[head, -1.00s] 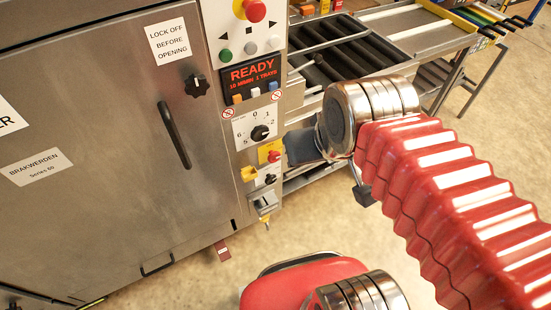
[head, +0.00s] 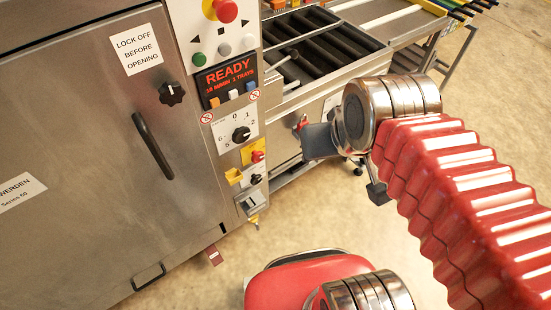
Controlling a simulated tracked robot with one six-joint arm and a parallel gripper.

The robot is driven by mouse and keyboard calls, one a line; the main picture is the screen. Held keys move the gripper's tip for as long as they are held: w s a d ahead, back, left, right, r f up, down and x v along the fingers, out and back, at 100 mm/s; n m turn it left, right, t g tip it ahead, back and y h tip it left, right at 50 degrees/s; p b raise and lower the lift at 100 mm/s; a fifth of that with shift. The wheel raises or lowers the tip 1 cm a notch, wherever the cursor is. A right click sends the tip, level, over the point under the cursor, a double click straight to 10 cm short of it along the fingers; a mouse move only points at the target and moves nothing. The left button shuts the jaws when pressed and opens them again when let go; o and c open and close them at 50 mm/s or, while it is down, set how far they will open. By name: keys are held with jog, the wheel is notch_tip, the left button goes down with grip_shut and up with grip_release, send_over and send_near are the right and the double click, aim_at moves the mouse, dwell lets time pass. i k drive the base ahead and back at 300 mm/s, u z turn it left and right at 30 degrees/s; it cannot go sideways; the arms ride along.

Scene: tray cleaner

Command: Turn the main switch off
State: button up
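A red rotary switch on a yellow plate (head: 257,157) sits low on the machine's control panel, below a numbered black dial (head: 241,134); it looks like the main switch. Its exact handle angle is too small to read. The display (head: 226,80) reads READY.
A steel door with a black handle (head: 153,146) fills the left. A yellow part (head: 233,176) and a grey lever box (head: 251,202) sit near the switch. A roller conveyor (head: 325,48) runs behind my arm.

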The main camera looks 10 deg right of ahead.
aim_at(257, 156)
jog(key=z, duration=0.55)
jog(key=k, duration=1.25)
jog(key=u, duration=1.3)
jog(key=i, duration=1)
jog(key=u, duration=0.05)
